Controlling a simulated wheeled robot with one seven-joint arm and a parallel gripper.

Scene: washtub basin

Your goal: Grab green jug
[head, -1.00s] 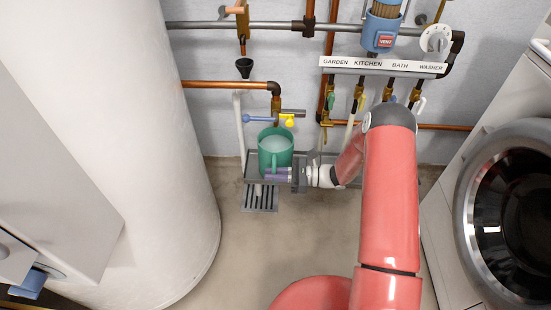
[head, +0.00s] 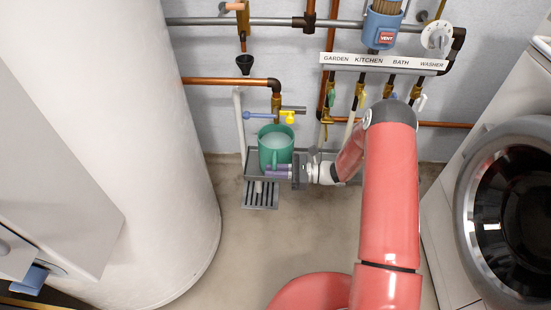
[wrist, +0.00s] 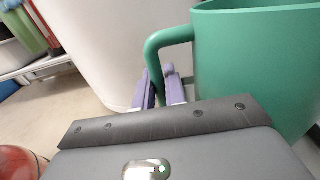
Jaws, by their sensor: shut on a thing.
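The green jug (head: 271,151) stands upright in the head view, below the tap with the yellow spout, and looks to hold pale liquid. In the wrist view the jug (wrist: 255,70) fills the upper right, with its handle (wrist: 160,50) curving down to the left. My gripper (head: 279,171) reaches the jug from the right at its near side. In the wrist view my gripper's purple fingers (wrist: 157,90) are closed on the lower part of the handle. The jug's base is partly hidden.
A grey tray (head: 249,172) and a slotted drain grate (head: 260,196) lie around the jug. The tap with a yellow spout (head: 290,117) hangs just above it. The white tank (head: 140,150) stands left, the washer (head: 510,220) right. The floor in front is clear.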

